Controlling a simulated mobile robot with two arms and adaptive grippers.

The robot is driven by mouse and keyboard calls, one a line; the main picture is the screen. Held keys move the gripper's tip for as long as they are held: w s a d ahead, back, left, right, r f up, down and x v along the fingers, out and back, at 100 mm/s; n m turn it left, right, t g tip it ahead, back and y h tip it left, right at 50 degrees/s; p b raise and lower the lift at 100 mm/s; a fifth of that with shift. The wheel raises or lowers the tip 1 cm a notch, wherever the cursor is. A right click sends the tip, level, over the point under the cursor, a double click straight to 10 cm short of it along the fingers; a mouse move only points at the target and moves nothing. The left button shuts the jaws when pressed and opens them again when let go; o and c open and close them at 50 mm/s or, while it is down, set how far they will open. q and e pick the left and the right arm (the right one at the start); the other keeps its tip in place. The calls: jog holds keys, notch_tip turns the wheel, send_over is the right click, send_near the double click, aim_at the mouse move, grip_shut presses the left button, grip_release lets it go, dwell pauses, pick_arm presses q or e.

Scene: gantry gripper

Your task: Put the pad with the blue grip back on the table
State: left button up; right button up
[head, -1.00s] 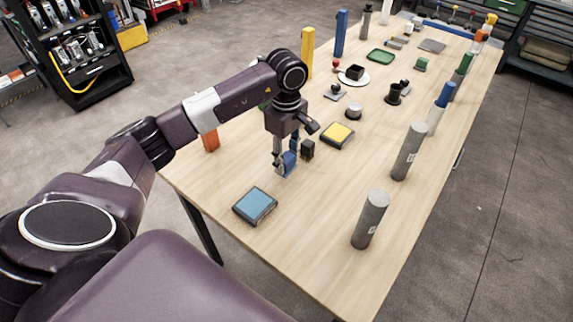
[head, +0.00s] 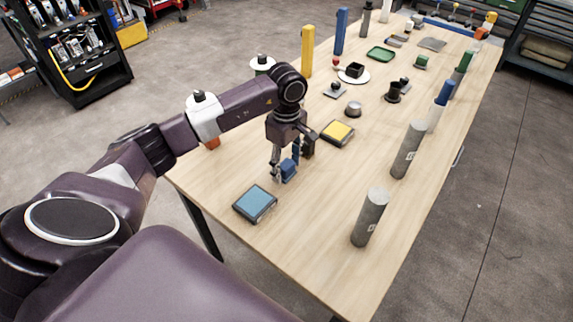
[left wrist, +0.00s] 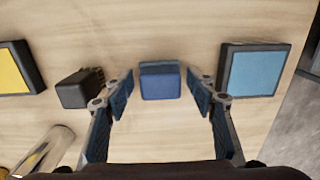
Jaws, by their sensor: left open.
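The pad with the blue grip (head: 289,172) is at the near part of the table (head: 300,235), just behind a dark-framed light-blue tile (head: 255,203). In the left wrist view its blue block (left wrist: 160,84) is centred between my fingers. The base under the block is mostly hidden. My left gripper (head: 281,171) points down over it. In the left wrist view the left gripper (left wrist: 162,95) is open, one finger on each side of the block, with narrow gaps visible. My right gripper is not in view.
A dark block (left wrist: 80,89) stands close beside my left gripper. A yellow tile (head: 338,133) lies further back. Grey cylinders (head: 369,217) stand along the right edge. The table's front is clear between the light-blue tile and the nearest cylinder.

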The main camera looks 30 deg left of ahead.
aim_at(287, 164)
pick_arm(q)
jog(key=shift+r, duration=0.4)
notch_tip(287, 164, up, 12)
jog(key=b, duration=0.2)
jog(key=shift+f+b, duration=0.25)
jog(key=shift+b, duration=0.05)
jog(key=shift+w, duration=0.1)
